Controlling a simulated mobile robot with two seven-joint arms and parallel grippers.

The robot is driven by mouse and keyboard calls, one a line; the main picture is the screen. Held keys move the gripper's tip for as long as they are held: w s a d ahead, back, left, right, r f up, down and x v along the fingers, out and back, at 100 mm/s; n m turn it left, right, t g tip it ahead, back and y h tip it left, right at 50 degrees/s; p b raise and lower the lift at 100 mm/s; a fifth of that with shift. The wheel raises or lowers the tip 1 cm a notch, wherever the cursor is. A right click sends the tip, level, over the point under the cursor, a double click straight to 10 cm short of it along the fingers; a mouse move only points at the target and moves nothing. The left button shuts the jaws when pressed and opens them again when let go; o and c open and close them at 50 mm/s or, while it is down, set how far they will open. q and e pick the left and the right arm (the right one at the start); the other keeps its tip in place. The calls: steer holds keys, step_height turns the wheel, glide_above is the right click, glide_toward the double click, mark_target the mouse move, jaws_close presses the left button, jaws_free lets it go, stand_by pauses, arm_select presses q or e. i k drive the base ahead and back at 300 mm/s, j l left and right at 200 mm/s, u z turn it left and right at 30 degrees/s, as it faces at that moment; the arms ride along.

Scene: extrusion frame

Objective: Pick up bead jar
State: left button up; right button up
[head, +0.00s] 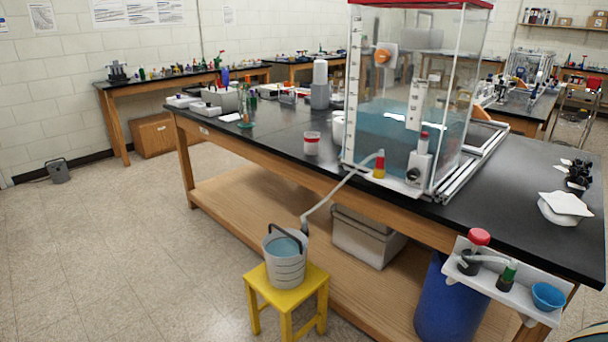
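A small jar (312,144), whitish with a red band, stands upright on the black bench top left of the clear tank; it looks like the bead jar, but its contents are too small to tell. Nothing touches it, and the bench around it is open. Neither of my grippers shows in the head view.
The black bench (270,140) holds a tall clear tank (395,130) with bluish water. A hose runs down to a grey bucket (285,262) on a yellow stool (258,285) before the bench. A white shelf (510,292) juts from the front edge at right.

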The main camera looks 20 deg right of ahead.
mark_target(312, 139)
steer(key=i+z, duration=0.1)
steer(key=z, duration=0.45)
steer(key=i+j+z, duration=0.45)
steer(key=j, duration=0.15)
steer(key=i+j+z, duration=0.1)
steer(key=j+z, duration=0.15)
steer(key=i+j, duration=0.15)
steer(key=j, duration=0.2)
steer(key=i+j+z, duration=0.1)
steer(key=j, duration=0.25)
steer(key=i+j, duration=0.15)
steer(key=j, duration=0.25)
